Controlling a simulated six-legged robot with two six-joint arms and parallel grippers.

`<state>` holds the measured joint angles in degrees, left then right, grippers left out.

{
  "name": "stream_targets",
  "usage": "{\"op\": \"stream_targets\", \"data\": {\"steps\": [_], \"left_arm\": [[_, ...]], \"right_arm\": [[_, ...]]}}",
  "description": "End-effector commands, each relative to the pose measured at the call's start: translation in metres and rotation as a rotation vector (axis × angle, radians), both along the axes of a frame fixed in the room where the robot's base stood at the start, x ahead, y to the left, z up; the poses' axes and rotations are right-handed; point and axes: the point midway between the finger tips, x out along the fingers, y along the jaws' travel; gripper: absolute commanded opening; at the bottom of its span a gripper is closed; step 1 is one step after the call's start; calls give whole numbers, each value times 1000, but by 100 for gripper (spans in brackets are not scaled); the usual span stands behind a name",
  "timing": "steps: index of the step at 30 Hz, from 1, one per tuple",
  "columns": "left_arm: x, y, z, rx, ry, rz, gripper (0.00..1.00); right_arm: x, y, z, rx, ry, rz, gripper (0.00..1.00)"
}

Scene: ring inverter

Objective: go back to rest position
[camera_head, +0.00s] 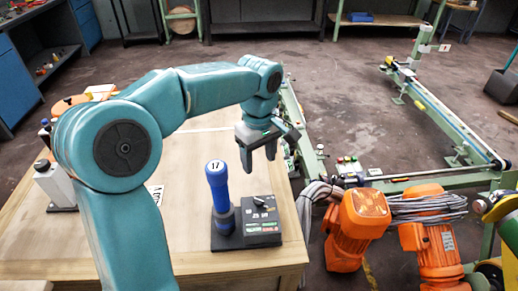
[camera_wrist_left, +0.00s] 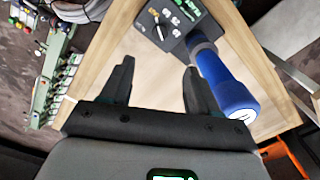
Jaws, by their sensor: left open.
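My left gripper (camera_head: 259,152) is open and empty. It hangs in the air above the wooden table, pointing down, just up and to the right of a blue handle. In the left wrist view its two dark fingers (camera_wrist_left: 158,82) are spread apart with bare table between them. The blue cylindrical handle (camera_head: 218,188), marked 17 on its white top, stands upright in a dark holder next to a dark control box (camera_head: 261,222). In the left wrist view the blue handle (camera_wrist_left: 222,83) is just right of the fingers, apart from them as far as I can tell. My right gripper is not in view.
The wooden table (camera_head: 190,225) has bare room around the box. Orange motors (camera_head: 355,228) with grey cables stand right of the table. A green-framed conveyor (camera_head: 440,110) runs behind them. A white-grey device (camera_head: 55,185) stands at the table's left, partly behind my arm.

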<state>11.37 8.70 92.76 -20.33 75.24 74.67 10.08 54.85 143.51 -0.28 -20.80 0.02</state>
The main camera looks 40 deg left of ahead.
Motion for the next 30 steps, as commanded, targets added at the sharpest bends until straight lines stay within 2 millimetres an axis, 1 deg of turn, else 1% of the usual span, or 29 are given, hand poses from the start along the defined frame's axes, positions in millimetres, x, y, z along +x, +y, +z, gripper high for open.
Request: {"op": "stream_targets", "data": {"steps": [1,6,30], "left_arm": [[0,0,7,1,-3,0,61],[0,0,14,0,-1,0,61],[-1,-1,13,0,0,-1,61]], "right_arm": [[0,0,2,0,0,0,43],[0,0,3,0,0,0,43],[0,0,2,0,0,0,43]]}}
